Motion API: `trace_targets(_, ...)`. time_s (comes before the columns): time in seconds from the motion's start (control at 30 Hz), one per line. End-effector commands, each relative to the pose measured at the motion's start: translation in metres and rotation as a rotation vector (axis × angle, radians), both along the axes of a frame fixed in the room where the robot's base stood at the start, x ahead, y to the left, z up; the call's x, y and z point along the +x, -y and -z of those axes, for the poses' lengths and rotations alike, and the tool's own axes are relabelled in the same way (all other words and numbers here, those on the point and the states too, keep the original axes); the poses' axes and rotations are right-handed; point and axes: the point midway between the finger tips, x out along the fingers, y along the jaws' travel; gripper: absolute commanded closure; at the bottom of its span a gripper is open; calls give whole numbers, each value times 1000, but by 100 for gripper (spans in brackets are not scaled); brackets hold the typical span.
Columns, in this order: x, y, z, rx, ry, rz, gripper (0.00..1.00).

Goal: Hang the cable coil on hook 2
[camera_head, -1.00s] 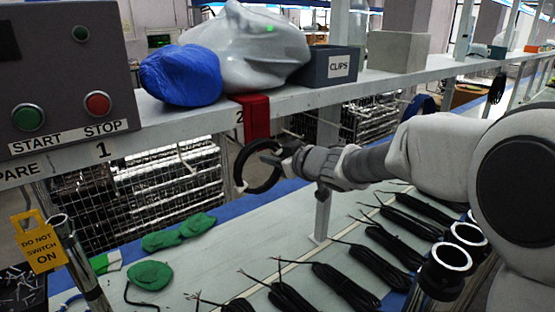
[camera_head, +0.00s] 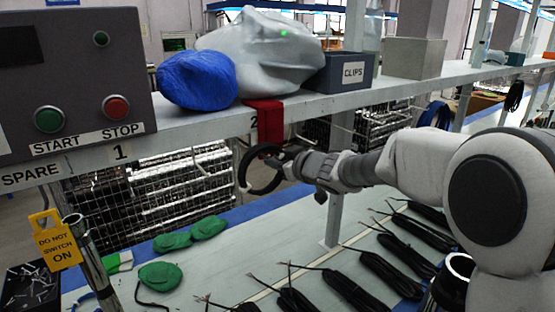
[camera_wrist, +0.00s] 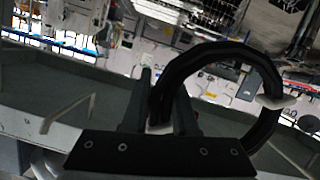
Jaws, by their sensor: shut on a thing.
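The cable coil (camera_head: 243,172) is a black ring with white ties, upright below the shelf edge. My gripper (camera_head: 287,163) is shut on its right side. In the wrist view the coil (camera_wrist: 268,75) rises to the right from between the fingers of my gripper (camera_wrist: 162,105). The coil is just below the cloth in the picture; I cannot tell the depth gap. No hook shows clearly at label 2. A bent grey bar (camera_wrist: 68,113) shows in the wrist view.
The shelf (camera_head: 200,128) carries a control box (camera_head: 75,75), a blue bundle (camera_head: 197,78), a grey bag (camera_head: 265,50) and a clips bin (camera_head: 340,72). A post (camera_head: 334,215) stands right of the coil. Black cable bundles (camera_head: 350,290) and green pouches (camera_head: 160,276) lie on the bench below.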

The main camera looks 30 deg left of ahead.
Motion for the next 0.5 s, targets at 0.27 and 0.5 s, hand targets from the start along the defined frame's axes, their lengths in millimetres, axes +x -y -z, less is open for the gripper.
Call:
trace_targets(0.27, 0, 0, -1, 2, 1, 0, 100)
trace_targets(0.5, 0, 0, -1, 2, 1, 0, 71)
